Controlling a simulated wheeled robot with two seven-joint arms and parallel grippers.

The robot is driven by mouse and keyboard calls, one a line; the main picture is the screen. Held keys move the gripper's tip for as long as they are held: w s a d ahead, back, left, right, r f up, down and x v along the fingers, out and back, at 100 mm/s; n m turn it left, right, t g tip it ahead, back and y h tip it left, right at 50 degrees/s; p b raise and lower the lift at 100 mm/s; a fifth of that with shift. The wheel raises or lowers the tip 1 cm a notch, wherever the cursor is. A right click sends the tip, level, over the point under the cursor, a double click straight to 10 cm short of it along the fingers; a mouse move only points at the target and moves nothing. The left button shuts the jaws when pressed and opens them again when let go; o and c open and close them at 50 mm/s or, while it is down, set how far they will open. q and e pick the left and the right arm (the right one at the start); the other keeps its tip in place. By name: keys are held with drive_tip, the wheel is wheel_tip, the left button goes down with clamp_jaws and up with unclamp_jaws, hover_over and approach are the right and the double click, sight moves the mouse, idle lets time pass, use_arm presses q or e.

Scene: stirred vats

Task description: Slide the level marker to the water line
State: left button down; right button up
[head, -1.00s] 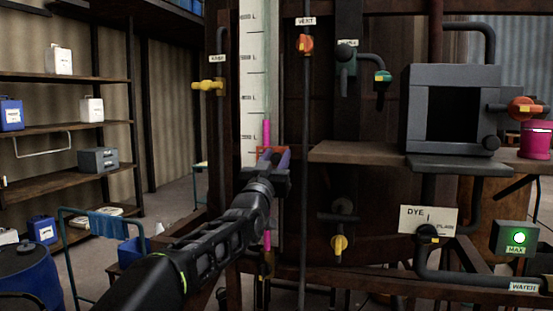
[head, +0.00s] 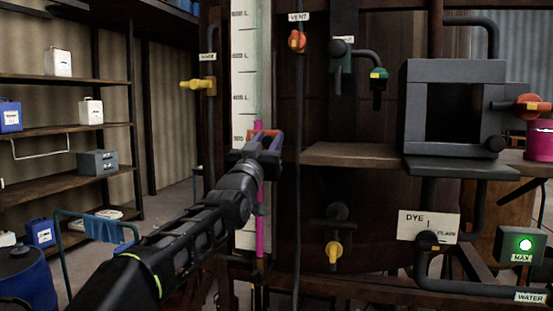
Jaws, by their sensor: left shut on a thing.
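The level marker (head: 263,132) is a small orange-red slider on the sight tube beside the white gauge scale (head: 243,70). The pink liquid column (head: 259,225) fills the lower tube, and its top, the water line (head: 259,122), shows slightly above the marker. My left gripper (head: 266,142) is shut on the marker, with its fingers at the tube and covering part of the marker and the scale. My right gripper is not in view.
A brown shelf (head: 352,155) and a dark grey open box (head: 452,65) stand right of the tube. A yellow tap (head: 198,84) sits left of the scale. Orange vent (head: 298,40) and green (head: 378,74) valves are to the right.

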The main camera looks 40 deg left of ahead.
sight(267, 142)
use_arm(q)
wheel_tip(267, 142, up, 5)
drive_tip(key=shift+f+p, duration=0.1)
drive_tip(key=shift+p, duration=0.9)
drive_tip(key=c, duration=1.1)
unclamp_jaws()
drive_tip(key=shift+d, duration=0.1)
drive_tip(key=shift+f, duration=0.1)
drive_tip(key=shift+s+f+b, duration=0.15)
drive_tip(key=shift+s+b, duration=0.15)
drive_tip(key=shift+b, duration=0.1)
drive_tip(key=b+v, duration=0.3)
drive_tip(key=v, duration=0.4)
drive_tip(key=shift+d+b, duration=0.15)
drive_tip(key=shift+b, duration=0.2)
